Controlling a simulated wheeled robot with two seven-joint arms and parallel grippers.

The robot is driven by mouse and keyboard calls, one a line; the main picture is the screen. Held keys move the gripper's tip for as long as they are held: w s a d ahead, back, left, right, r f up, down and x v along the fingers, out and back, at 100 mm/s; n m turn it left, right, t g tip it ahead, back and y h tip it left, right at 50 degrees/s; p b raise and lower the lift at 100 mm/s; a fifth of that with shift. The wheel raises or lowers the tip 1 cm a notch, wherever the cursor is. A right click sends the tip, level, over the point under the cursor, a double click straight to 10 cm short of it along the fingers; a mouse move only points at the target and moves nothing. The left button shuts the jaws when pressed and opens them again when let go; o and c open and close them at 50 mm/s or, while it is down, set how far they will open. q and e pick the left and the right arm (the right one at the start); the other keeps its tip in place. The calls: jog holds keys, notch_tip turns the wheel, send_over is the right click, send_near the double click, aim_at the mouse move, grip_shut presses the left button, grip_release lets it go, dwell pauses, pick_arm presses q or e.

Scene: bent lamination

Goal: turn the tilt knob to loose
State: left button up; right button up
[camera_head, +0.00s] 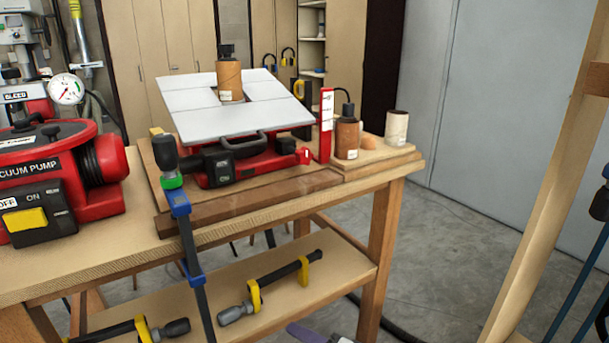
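A red machine (250,165) with a tilted light-grey table top (225,122) stands on a wooden board on the workbench. A small red knob (304,156) with a white mark sits at its right end, beside a dark round part (285,146). This red knob looks like the tilt knob, but I cannot read its setting. An upright red and white scale plate (326,125) stands just right of it. A black switch box (218,167) and black handle (235,147) are on the front. Neither of my grippers is in view.
A bar clamp (181,203) is at the bench's front edge, left of the machine. A red vacuum pump (60,185) stands at left. Bottles (347,138) and a pale cylinder (397,127) stand right of the scale. More clamps (270,287) lie on the lower shelf.

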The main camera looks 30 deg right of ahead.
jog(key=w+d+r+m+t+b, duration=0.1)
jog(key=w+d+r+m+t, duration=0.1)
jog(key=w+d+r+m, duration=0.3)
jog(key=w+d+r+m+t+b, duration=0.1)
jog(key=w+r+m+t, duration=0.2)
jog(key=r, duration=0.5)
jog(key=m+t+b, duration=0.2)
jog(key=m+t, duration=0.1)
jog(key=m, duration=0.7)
send_near(306, 158)
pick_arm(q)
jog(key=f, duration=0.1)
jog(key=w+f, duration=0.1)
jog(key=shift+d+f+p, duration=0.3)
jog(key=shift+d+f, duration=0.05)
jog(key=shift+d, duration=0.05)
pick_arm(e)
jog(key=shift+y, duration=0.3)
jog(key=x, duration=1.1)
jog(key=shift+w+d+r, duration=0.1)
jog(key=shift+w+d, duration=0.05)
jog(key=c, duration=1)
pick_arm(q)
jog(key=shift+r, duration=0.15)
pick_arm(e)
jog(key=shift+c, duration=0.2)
